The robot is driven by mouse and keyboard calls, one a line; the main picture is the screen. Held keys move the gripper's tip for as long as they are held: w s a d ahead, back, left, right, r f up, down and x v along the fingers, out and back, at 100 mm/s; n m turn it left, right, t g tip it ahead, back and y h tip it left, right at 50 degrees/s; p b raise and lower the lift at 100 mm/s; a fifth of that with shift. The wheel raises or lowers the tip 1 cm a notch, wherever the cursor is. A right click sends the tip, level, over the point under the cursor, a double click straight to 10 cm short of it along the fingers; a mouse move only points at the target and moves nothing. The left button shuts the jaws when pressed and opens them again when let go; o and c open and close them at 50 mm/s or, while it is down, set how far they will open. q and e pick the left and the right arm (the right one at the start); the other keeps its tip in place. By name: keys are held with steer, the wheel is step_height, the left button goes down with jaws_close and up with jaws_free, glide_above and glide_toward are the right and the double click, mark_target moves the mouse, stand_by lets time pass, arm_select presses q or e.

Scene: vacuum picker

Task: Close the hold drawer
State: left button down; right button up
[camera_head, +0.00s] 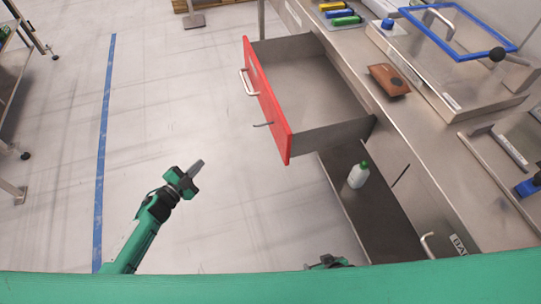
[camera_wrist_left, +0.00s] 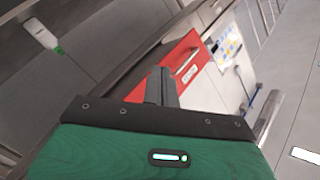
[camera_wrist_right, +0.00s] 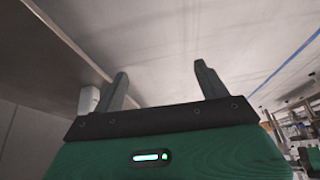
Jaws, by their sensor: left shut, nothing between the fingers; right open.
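The drawer (camera_head: 305,80) with a red front (camera_head: 268,100) is pulled out from the steel counter, and its visible inside is empty. A silver handle (camera_head: 248,83) is on the red front. My left gripper (camera_head: 197,167) is shut and empty, over the floor to the left of the drawer and apart from it. In the left wrist view its closed fingers (camera_wrist_left: 161,86) overlap the red front (camera_wrist_left: 178,62) in the picture. My right gripper (camera_head: 328,262) shows only in part at the bottom of the head view. In the right wrist view its fingers (camera_wrist_right: 163,75) are apart with nothing between.
A white bottle with a green cap (camera_head: 359,175) stands on the low shelf (camera_head: 385,215) under the counter. A brown object (camera_head: 389,79) and a blue-framed lid (camera_head: 515,47) are on the counter. The floor left of the drawer is clear up to a blue line (camera_head: 104,140).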

arm_select(q)
steer(key=d+r+m+g+h+b, duration=0.2)
steer(key=d+r+m+h+b, duration=0.2)
steer(key=r+m+h, duration=0.15)
steer(key=m+g+h+b, duration=0.3)
steer(key=m+g+b, duration=0.35)
steer(key=m, duration=0.55)
glide_toward(281, 140)
steer(key=shift+g, duration=0.45)
steer(key=x, duration=0.6)
steer(key=shift+w+r, duration=0.15)
steer(key=shift+w+d, duration=0.1)
steer(key=shift+d, duration=0.25)
arm_select(e)
step_height(281, 140, up, 15)
steer(key=w+a+t+y, duration=0.1)
steer(key=w+a+t, duration=0.1)
steer(key=a+t, duration=0.1)
steer(key=shift+w+y, duration=0.25)
steer(key=shift+y, duration=0.15)
steer(key=shift+d, duration=0.1)
